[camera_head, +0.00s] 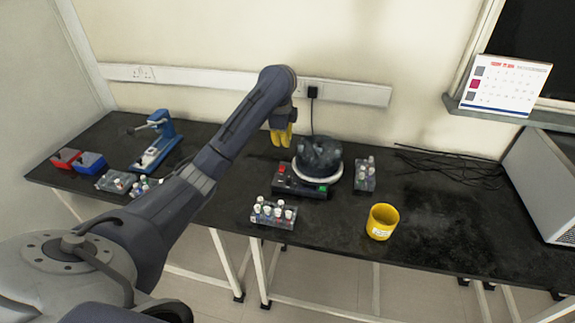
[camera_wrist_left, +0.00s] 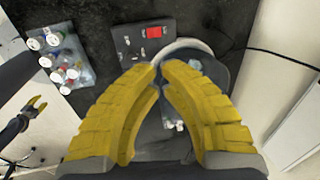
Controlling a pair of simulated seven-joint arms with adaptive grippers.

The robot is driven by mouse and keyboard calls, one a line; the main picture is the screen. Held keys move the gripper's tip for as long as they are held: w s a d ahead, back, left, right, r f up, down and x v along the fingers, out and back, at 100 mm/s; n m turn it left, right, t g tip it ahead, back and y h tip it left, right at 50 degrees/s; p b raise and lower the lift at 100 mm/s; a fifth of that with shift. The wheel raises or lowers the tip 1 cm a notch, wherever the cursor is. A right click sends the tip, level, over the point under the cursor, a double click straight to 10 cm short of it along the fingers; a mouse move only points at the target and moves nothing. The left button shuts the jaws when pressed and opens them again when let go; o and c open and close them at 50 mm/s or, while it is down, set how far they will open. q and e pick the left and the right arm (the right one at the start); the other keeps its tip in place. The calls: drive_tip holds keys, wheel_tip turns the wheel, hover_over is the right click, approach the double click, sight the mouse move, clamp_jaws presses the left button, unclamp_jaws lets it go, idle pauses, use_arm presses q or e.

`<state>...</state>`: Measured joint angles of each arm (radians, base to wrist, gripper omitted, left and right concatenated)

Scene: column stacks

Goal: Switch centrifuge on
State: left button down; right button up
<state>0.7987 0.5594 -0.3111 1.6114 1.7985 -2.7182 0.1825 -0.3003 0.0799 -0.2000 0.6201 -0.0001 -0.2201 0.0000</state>
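The centrifuge (camera_head: 318,158) has a dark rounded lid, a pale rim and a black base, and stands near the middle of the bench. A red button (camera_head: 281,169) is at its base's left and a green button (camera_head: 322,188) at its front right. My left gripper (camera_head: 281,144) hangs above and behind the red button, yellow fingers drawn together, empty. In the left wrist view its fingertips (camera_wrist_left: 159,68) nearly meet, over the pale rim and apart from the red button (camera_wrist_left: 154,32).
A tube rack (camera_head: 273,214) stands in front of the centrifuge and another rack (camera_head: 364,174) to its right. A yellow mug (camera_head: 382,221) is at front right. Cables (camera_head: 455,165) lie farther right. A blue device (camera_head: 157,145) stands at left.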

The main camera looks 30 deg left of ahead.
use_arm(q)
drive_tip(key=shift+d+f, duration=0.15)
idle(0.3)
approach(287, 169)
drive_tip(key=shift+x, duration=3.5)
drive_tip(key=shift+s, duration=0.1)
